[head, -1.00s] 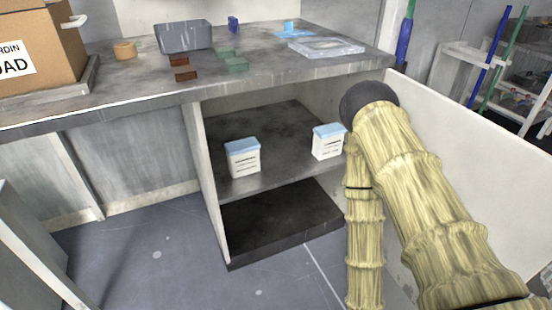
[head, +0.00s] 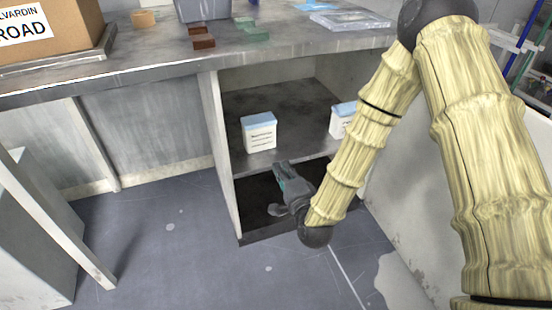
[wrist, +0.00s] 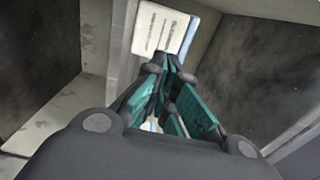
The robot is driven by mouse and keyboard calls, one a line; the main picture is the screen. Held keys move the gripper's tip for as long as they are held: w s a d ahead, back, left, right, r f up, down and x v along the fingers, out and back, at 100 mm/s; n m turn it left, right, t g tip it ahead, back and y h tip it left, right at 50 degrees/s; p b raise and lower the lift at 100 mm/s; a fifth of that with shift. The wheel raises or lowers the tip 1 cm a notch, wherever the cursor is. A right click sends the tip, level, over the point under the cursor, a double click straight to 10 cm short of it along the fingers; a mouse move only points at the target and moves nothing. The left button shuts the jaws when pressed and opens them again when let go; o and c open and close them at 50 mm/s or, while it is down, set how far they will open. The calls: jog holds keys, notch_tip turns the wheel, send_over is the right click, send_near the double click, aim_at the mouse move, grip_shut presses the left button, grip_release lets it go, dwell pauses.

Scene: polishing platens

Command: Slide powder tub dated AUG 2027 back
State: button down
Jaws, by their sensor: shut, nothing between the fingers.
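Two white powder tubs with blue lids stand upright on the cabinet's shelf: a left tub (head: 259,132) and a right tub (head: 341,121), partly hidden by my arm. Their printed labels are too small to read, so I cannot tell which says AUG 2027. My gripper (head: 281,167) is shut and empty at the shelf's front edge, below and slightly right of the left tub. In the wrist view, my gripper's tips (wrist: 170,62) are together, with a white labelled tub (wrist: 160,30) just beyond them; I cannot tell if they touch.
The shelf (head: 290,104) has bare room behind and between the tubs. The cabinet's left side wall (head: 222,150) and the bench top (head: 150,65) bound the opening. A dark lower compartment (head: 255,200) lies below. A cardboard box (head: 60,25) stands on the bench.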

jog(key=b, duration=0.4)
send_near(266, 138)
jog(key=x, duration=0.5)
jog(key=shift+w+a, duration=0.1)
jog(key=shift+w, duration=0.1)
jog(key=shift+b+x, duration=0.3)
jog(key=shift+x, duration=0.5)
jog(key=shift+w, duration=0.1)
